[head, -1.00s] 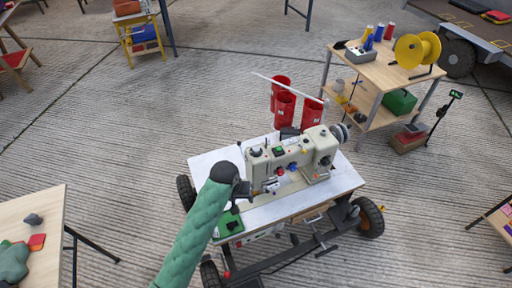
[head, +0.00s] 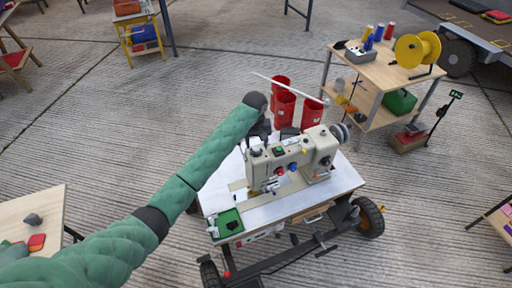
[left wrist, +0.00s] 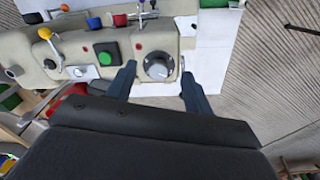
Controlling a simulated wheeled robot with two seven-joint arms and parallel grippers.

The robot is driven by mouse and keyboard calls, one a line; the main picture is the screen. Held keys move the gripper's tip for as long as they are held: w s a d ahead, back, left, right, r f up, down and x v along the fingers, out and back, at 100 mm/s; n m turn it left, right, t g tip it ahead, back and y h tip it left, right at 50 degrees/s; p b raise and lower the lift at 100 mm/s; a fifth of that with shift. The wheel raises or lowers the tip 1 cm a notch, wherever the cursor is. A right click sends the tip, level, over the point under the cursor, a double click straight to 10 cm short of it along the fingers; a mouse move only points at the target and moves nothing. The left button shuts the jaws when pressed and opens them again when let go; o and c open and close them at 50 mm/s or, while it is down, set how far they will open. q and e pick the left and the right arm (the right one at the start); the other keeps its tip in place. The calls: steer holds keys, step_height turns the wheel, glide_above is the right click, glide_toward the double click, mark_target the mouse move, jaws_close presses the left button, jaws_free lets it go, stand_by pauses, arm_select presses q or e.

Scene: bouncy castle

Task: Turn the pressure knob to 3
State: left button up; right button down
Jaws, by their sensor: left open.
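The sewing machine (head: 300,157) stands on a white-topped wheeled cart (head: 312,198). In the left wrist view, the pressure knob (left wrist: 157,68) is a round grey dial with a silver centre on the cream machine body, and its pointer reading is too small to tell. My left gripper (left wrist: 159,70) is open, with one finger on each side of the knob and a gap visible on both sides. In the head view, my left gripper (head: 261,130) is at the left end of the machine, partly hidden by my forearm. My right gripper is not in view.
A green button (left wrist: 107,57) in a black plate is beside the knob, and a yellow-ended lever (left wrist: 46,35) is farther left. A green tray (head: 228,222) lies on the cart's front left corner.

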mark_target(256, 148)
arm_select(q)
steer(key=shift+w+a+r, duration=0.1)
steer(key=shift+w+r, duration=0.25)
steer(key=shift+w, duration=0.2)
steer(key=shift+w+r, duration=0.35)
steer(key=shift+w, duration=0.2)
steer(key=shift+w+n, duration=0.3)
steer(key=shift+f, duration=0.25)
step_height(256, 148, down, 6)
steer(key=shift+r+p, duration=0.2)
steer(key=shift+p, duration=0.9)
steer(key=shift+f, duration=0.7)
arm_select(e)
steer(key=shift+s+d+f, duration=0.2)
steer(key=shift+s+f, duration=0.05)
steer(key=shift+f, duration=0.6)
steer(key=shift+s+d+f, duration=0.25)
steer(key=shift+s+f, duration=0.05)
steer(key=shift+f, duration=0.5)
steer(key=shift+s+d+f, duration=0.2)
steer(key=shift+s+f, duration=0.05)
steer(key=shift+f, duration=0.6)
arm_select(q)
steer(key=c, duration=1)
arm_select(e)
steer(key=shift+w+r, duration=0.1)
